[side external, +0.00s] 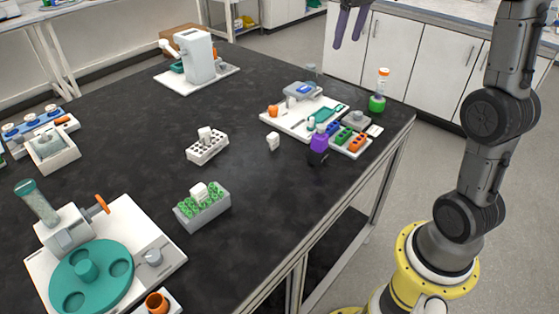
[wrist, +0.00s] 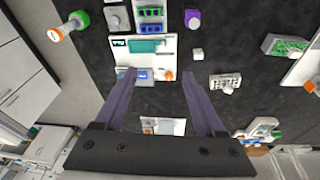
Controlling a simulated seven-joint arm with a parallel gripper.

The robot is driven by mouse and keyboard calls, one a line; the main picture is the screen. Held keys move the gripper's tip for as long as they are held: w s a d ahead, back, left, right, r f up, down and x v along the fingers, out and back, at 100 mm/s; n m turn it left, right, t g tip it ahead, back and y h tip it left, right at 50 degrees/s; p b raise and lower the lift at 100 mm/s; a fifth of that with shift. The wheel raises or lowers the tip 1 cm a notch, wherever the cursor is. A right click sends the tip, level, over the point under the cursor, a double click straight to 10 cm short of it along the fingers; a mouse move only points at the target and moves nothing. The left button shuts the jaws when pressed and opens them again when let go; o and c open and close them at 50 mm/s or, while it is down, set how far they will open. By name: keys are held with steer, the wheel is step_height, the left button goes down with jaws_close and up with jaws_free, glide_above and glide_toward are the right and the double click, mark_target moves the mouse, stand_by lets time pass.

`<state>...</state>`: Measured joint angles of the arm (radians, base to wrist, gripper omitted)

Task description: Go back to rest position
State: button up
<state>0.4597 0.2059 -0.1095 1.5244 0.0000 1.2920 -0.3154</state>
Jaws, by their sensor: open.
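My gripper (side external: 348,44) hangs at the top of the side view, high above the floor and beyond the back right part of the table. Its two purple fingers are apart. In the wrist view my gripper (wrist: 160,76) points down with its fingers spread, and nothing is held between them. A white tray (wrist: 152,57) with a teal piece, a blue item and an orange item lies far below, partly framed by the fingers.
The black table (side external: 130,135) carries a white machine (side external: 201,55), a teal carousel device (side external: 90,275), a rack with green contents (side external: 202,210), a white tube rack (side external: 207,147), a purple bottle (side external: 319,143) and an orange-capped green flask (side external: 378,92). White cabinets (side external: 415,52) stand behind.

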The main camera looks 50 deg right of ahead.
steer(key=s+a+t, duration=0.1)
steer(key=s+a, duration=0.9)
steer(key=a, duration=0.2)
steer(key=s+a+f+t, duration=0.1)
steer(key=s+a+f, duration=0.2)
steer(key=s, duration=0.3)
steer(key=s+a+f+n+t+y, duration=0.1)
steer(key=s+a+f, duration=0.3)
steer(key=s+f, duration=0.1)
steer(key=shift+s+f+n, duration=0.3)
steer(key=shift+s+f, duration=0.1)
steer(key=shift+f, duration=0.05)
